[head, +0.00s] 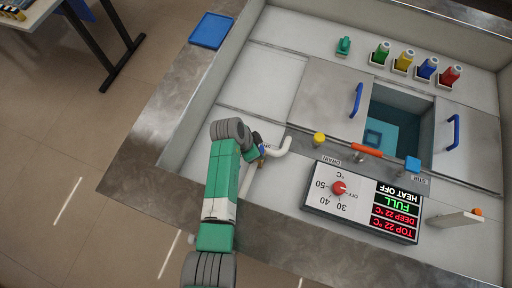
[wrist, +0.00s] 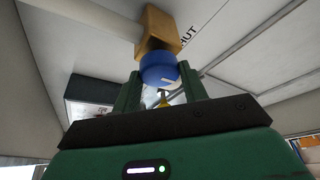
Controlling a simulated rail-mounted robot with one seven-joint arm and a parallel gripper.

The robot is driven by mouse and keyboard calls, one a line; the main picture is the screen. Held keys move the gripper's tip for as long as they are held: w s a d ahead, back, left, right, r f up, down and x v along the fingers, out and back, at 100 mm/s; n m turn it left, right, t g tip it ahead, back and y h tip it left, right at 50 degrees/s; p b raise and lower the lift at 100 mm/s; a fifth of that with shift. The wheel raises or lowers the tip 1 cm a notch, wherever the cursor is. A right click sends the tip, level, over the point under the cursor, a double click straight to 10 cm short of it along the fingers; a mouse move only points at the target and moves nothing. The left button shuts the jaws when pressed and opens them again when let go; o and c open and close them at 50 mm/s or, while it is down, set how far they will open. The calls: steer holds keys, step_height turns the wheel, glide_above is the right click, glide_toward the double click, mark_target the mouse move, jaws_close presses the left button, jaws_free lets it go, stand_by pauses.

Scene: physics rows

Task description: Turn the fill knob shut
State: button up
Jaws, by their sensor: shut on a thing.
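The fill knob (wrist: 158,67) is blue with a white mark and sits on a brass valve block (wrist: 158,30) on a pale pipe in the wrist view. My gripper (wrist: 160,88) has its two green fingers on either side of the knob and is shut on it. Lettering reading "HUT" shows beside the valve, its first part hidden. In the head view my gripper (head: 255,149) is at the base of the white curved spout (head: 278,149), mostly hiding the knob. The control panel (head: 362,201) shows FULL in green, HEAT OFF, and 22 °C for top and deep.
The open water basin (head: 412,112) lies between two metal lids with blue handles (head: 356,100). A yellow knob (head: 319,139), an orange drain handle (head: 367,151) and a blue stir knob (head: 412,164) stand right of the spout. Several coloured bottles (head: 405,61) line the back.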

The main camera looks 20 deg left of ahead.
steer(key=o, duration=1)
steer(key=p+v, duration=0.1)
steer(key=v, duration=0.6)
steer(key=shift+a+r, duration=0.15)
steer(key=shift+r, duration=0.2)
steer(key=shift+s, duration=0.15)
